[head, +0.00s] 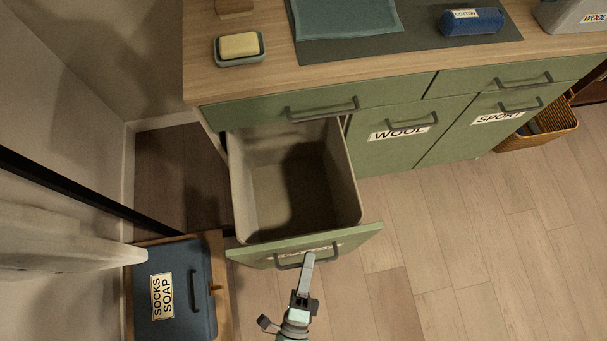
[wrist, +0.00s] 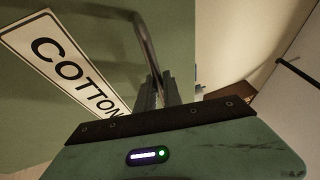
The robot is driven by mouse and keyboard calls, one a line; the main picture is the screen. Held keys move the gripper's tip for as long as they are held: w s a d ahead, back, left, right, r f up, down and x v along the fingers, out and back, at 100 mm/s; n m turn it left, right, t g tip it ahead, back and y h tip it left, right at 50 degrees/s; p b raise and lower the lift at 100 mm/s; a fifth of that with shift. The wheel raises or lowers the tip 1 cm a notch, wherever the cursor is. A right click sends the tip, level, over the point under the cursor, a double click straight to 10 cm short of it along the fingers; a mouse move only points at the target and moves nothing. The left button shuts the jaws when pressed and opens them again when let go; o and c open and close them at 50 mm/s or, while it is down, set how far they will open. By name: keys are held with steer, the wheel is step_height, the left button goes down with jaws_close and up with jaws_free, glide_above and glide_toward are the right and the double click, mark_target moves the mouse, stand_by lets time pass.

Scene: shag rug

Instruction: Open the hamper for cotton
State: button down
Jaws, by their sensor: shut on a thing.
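The cotton hamper (head: 243,190) is a grey-beige bin pulled out from the green cabinet on the left, and its inside looks empty. Its green front panel (head: 355,235) stands away from the cabinet face. The COTTON label (wrist: 70,60) shows on that panel in the wrist view; in the head view it is mostly hard to read. My gripper (head: 307,262) is at the panel's dark bar handle (head: 285,266). In the wrist view my gripper (wrist: 157,90) is shut on the handle (wrist: 148,45), beside the label.
The WOOL front (head: 390,150) and SPORT front (head: 490,135) are closed. A blue SOCKS SOAP box (head: 178,290) stands close to the left of the open hamper. A wicker basket (head: 545,138) is at the right. The wood floor in front is clear.

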steer(key=shift+r, duration=0.1)
steer(key=c, duration=1.5)
jaws_free()
steer(key=p+v, duration=0.3)
steer(key=v, duration=0.7)
steer(key=shift+s, duration=0.4)
